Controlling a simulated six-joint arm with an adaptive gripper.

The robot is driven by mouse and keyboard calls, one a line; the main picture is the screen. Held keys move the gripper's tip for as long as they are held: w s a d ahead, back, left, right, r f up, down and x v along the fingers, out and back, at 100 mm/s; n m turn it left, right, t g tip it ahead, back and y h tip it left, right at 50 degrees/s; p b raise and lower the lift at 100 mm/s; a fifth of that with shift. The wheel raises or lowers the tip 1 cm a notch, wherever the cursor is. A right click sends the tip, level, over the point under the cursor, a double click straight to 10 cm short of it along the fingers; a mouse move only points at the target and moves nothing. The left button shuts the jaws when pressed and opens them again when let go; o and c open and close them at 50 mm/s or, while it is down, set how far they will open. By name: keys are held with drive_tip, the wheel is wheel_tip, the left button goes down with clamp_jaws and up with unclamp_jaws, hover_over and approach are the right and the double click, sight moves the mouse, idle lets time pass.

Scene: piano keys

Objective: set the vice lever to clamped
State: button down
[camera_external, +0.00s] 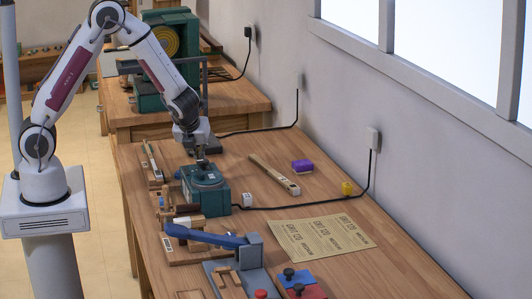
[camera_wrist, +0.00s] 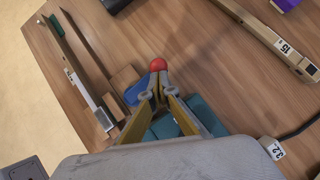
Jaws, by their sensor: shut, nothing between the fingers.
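My gripper (camera_external: 201,157) points down over the teal housing (camera_external: 208,196) on the bench. In the wrist view the gripper (camera_wrist: 159,82) has its fingers together with nothing between them. A red ball knob (camera_wrist: 158,64) shows just beyond the fingertips, beside a blue part (camera_wrist: 136,89). Whether the fingertips touch the knob I cannot tell. Parts of the teal housing (camera_wrist: 192,108) show behind the fingers. In the external view a long blue lever (camera_external: 205,236) lies nearly level, joined to a blue-grey block (camera_external: 250,258). I cannot tell which part is the vice lever.
A wooden-handled tool (camera_external: 274,174), a purple block (camera_external: 302,166) and a printed sheet (camera_external: 322,238) lie to the right. A black cable (camera_external: 305,206) crosses the bench. Blue and red blocks with black knobs (camera_external: 297,281) stand in front. The right side of the bench has bare room.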

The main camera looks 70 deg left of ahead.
drive_tip(key=shift+w+a+n+g, duration=0.15)
drive_tip(key=shift+a+n+g, duration=0.3)
drive_tip(key=shift+n, duration=0.35)
idle(0.5)
drive_tip(key=shift+a, duration=2.1)
drive_tip(key=shift+s+a+n+g+y, duration=0.3)
drive_tip(key=shift+a+n, duration=0.1)
drive_tip(key=shift+n, duration=0.2)
drive_tip(key=shift+s+a, duration=0.45)
drive_tip(key=shift+a, duration=0.15)
drive_tip(key=shift+s+a, duration=0.6)
drive_tip(key=shift+s, duration=0.15)
drive_tip(key=shift+r, duration=0.1)
